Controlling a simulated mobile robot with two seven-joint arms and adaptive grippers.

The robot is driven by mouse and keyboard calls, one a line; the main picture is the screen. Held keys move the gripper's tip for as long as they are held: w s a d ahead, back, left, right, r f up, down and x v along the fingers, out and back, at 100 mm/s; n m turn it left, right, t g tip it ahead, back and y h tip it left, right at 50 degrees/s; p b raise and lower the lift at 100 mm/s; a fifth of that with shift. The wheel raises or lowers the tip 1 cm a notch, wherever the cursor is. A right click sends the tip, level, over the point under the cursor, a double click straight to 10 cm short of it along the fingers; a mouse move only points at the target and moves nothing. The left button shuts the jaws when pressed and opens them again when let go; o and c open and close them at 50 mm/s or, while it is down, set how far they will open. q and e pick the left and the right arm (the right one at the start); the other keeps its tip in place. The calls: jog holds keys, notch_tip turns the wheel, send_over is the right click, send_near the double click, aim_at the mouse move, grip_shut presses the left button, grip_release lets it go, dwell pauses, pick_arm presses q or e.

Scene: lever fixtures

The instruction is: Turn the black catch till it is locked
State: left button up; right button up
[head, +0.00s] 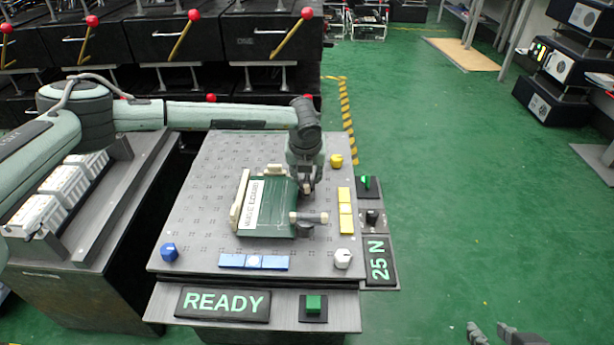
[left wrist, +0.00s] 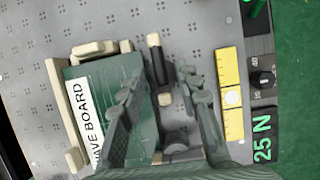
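A green board (head: 268,206) with a white label lies on the grey perforated plate (head: 200,190). At its right edge is a dark catch with beige ends (head: 308,218); in the left wrist view the black bar of the catch (left wrist: 157,68) points up the picture. My left gripper (head: 307,186) is low over the board's right edge. In the left wrist view its fingers (left wrist: 160,88) are apart, on either side of the catch, with gaps visible. Whether the catch is locked cannot be told. My right gripper (head: 492,332) is at the bottom right, partly cut off, fingers apart and empty.
A READY sign (head: 223,303) and green button (head: 313,304) are in front. A 25 N display (head: 378,261) is right.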

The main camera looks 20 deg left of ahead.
pick_arm(q)
jog(key=shift+f, duration=0.2)
jog(key=shift+c, duration=0.3)
grip_shut()
